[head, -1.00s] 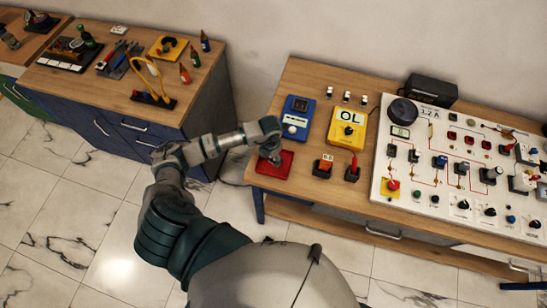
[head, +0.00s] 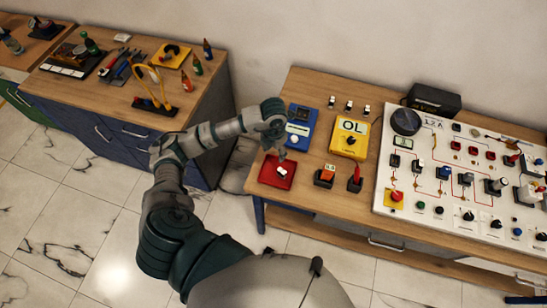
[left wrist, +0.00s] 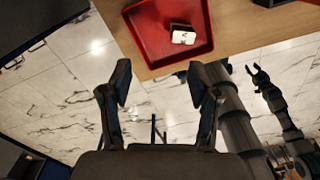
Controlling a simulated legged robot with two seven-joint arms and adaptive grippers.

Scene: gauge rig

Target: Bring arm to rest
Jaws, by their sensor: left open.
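My left arm comes in from the left of the head view, with its left gripper (head: 281,152) above and behind the red tray (head: 268,178). In the left wrist view the two fingers of this gripper (left wrist: 161,88) are wide apart with nothing between them. The red tray (left wrist: 150,48) lies beyond the fingertips, at the table's edge. A small white block with a dark mark (left wrist: 183,37) sits in it, and it also shows in the head view (head: 282,171). A dark jointed arm with a small gripper (left wrist: 257,76) shows at the right of the wrist view; its jaw state is unclear.
The wooden table (head: 310,207) also bears a blue meter (head: 299,127), a yellow meter reading OL (head: 350,138), an orange-topped block (head: 325,176) and a white circuit panel (head: 405,178). A blue cabinet (head: 210,135) with tools stands left, across a gap.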

